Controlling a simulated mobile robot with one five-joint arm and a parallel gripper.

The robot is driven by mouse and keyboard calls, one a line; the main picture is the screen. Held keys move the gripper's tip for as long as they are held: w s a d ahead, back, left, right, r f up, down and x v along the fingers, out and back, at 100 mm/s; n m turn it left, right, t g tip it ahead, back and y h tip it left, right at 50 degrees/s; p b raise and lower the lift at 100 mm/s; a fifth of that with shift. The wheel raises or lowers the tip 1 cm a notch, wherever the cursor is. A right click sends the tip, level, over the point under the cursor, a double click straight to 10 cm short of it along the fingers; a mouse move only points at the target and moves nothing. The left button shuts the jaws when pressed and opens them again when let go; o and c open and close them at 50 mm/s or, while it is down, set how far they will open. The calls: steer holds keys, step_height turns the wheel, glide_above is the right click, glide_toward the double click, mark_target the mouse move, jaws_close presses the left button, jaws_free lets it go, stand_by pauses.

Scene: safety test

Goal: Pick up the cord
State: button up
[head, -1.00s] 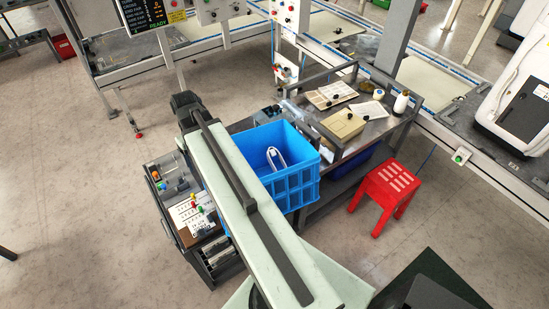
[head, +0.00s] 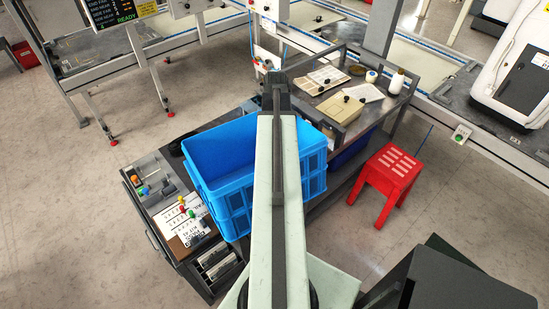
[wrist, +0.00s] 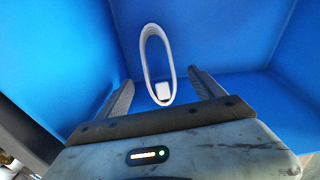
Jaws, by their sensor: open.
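The cord (wrist: 147,62) is a white coiled loop with a small white block at its lower end. In the wrist view it lies inside the blue crate (wrist: 240,38), against the crate's blue inside. My gripper (wrist: 157,80) is open, with one finger on each side of the cord's lower end in the picture. I cannot tell how far the fingertips are from the cord.
The cart (head: 150,228) carries coloured knobs and printed sheets left of the crate. A metal table (head: 355,125) with trays and a white bottle (head: 397,81) stands behind on the right. A red stool (head: 392,170) stands on the floor at right. The crate walls surround the cord.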

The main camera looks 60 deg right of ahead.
step_height(320, 180, down, 7)
steer(key=b, duration=0.6)
steer(key=shift+s, duration=0.1)
steer(key=shift+r, duration=0.15)
jaws_close()
step_height(320, 180, up, 10)
steer(key=p, duration=1)
